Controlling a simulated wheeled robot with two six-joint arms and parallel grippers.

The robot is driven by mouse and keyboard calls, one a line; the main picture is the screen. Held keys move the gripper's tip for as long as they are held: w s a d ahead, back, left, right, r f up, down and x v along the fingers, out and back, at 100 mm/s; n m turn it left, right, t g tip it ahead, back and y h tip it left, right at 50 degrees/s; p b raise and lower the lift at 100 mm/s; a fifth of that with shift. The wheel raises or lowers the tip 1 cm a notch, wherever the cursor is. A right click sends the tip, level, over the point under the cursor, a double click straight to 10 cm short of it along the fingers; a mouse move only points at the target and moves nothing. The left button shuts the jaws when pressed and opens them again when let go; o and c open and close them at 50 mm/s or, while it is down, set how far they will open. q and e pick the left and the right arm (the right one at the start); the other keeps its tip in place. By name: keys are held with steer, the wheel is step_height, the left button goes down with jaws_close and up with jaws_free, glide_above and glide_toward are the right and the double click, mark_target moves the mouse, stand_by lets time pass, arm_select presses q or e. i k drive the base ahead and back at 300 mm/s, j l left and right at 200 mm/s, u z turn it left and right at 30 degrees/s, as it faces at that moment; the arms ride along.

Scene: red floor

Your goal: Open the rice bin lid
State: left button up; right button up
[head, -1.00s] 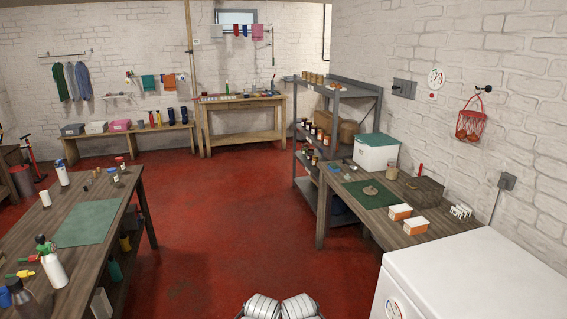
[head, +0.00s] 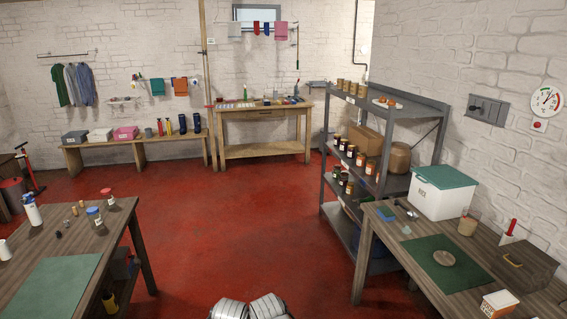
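The rice bin (head: 438,203) is a white box with a dark label on its front. It stands at the far end of the right-hand table. Its green lid (head: 446,176) lies flat on top and looks shut. Neither of my grippers shows in the head view; only rounded grey-white parts of mine show at the bottom edge. The bin is ahead and to the right, well apart from me.
The right-hand table (head: 372,237) also holds a green mat (head: 470,277), a jar (head: 467,226) and a brown box (head: 517,262). A grey shelf unit (head: 329,180) stands behind it. The left table (head: 117,221) holds bottles and jars. Red floor (head: 240,220) lies clear between.

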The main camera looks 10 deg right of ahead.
mark_target(443, 176)
steer(key=i+z, duration=0.3)
steer(key=i, duration=0.35)
steer(key=i+j+z, duration=0.25)
steer(key=i, duration=0.4)
steer(key=i+l+z, duration=0.15)
steer(key=i+z, duration=0.95)
steer(key=i+l, duration=0.05)
steer(key=i, duration=0.05)
